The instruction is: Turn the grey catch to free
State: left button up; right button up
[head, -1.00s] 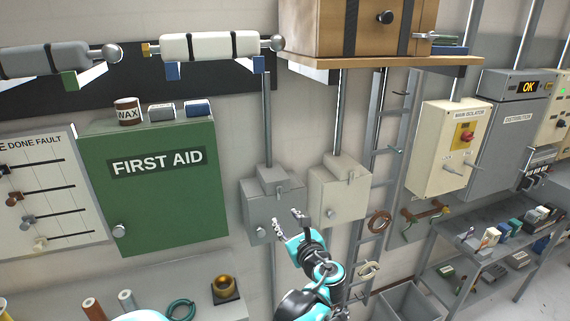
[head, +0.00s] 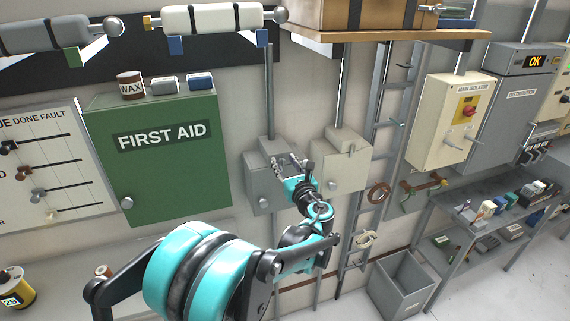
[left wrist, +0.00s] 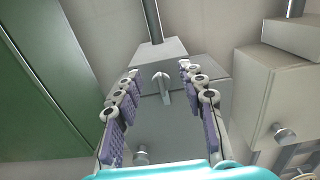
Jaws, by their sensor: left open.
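The grey catch (left wrist: 163,88) is a small light-grey lever on the front of the upper part of the grey wall box (head: 259,192). In the left wrist view it points down, tilted slightly. My left gripper (head: 288,162) is open in front of that box. In the left wrist view its two fingers (left wrist: 158,70) stand on either side of the catch, with gaps; I cannot tell whether their tips reach its depth. In the head view the gripper covers the catch. A round knob (left wrist: 141,155) sits lower on the box. My right gripper is not in view.
A cream box (head: 343,168) with its own lever hangs close to the right. The green first aid cabinet (head: 160,175) is on the left. A wooden shelf (head: 390,34) juts out above. A grey bin (head: 402,285) stands below right.

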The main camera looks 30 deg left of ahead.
pick_arm(q)
grip_shut()
jog(key=shift+n, duration=0.3)
jog(key=n, duration=0.1)
jog(key=n+b, duration=0.1)
jog(key=n, duration=0.1)
jog(key=shift+s+a+f+n, duration=0.1)
jog(key=shift+s+a+n, duration=0.1)
jog(key=shift+n, duration=0.1)
jog(key=n+b, duration=0.1)
jog(key=n, duration=0.3)
jog(key=shift+s+f+n, duration=0.1)
jog(key=shift+s+n, duration=0.05)
jog(key=shift+n, duration=0.15)
jog(key=n, duration=0.2)
jog(key=n+b, duration=0.1)
jog(key=n, duration=0.1)
jog(key=shift+s+a+f+n, duration=0.1)
jog(key=shift+a+f+n, duration=0.1)
jog(key=shift+n, duration=0.1)
jog(key=n, duration=0.2)
jog(key=n+b, duration=0.1)
jog(key=n, duration=0.1)
jog(key=shift+f+n, duration=0.2)
jog(key=shift+n, duration=0.1)
